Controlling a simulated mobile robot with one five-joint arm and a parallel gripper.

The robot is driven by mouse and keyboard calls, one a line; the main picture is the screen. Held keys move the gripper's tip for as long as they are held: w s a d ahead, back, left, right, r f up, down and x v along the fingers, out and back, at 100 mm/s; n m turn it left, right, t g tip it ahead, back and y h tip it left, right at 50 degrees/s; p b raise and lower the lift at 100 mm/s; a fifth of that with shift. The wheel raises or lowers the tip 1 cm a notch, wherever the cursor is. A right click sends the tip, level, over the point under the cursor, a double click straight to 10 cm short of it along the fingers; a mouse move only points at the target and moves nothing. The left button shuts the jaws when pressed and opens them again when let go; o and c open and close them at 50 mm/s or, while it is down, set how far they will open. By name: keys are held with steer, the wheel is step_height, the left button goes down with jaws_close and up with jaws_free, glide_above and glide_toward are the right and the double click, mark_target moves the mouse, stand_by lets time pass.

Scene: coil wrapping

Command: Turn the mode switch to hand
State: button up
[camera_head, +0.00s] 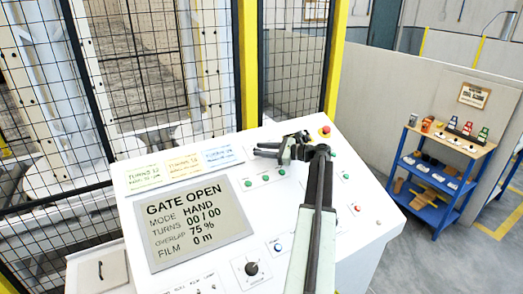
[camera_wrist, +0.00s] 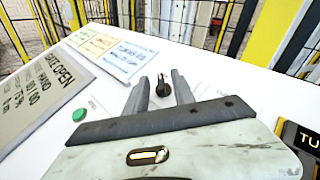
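My gripper (camera_head: 268,150) is over the upper part of the white panel (camera_head: 330,240). In the wrist view my gripper (camera_wrist: 160,82) has its two fingers apart, with a black knob (camera_wrist: 162,88) between their tips. The knob looks like the mode switch, but its label is not readable. A small gap seems to show on each side of it, and I cannot tell whether either finger touches it. In the head view my gripper hides this knob.
Another black knob (camera_head: 251,268) is near the panel's front edge. Green buttons (camera_head: 265,177) and a red emergency button (camera_head: 324,131) are on the panel. Mesh fencing (camera_head: 160,60) stands behind. A blue shelf cart (camera_head: 440,180) is at right, with open floor around it.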

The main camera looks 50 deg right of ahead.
steer(key=v, duration=0.7)
steer(key=shift+p, duration=0.35)
steer(key=shift+s, duration=0.1)
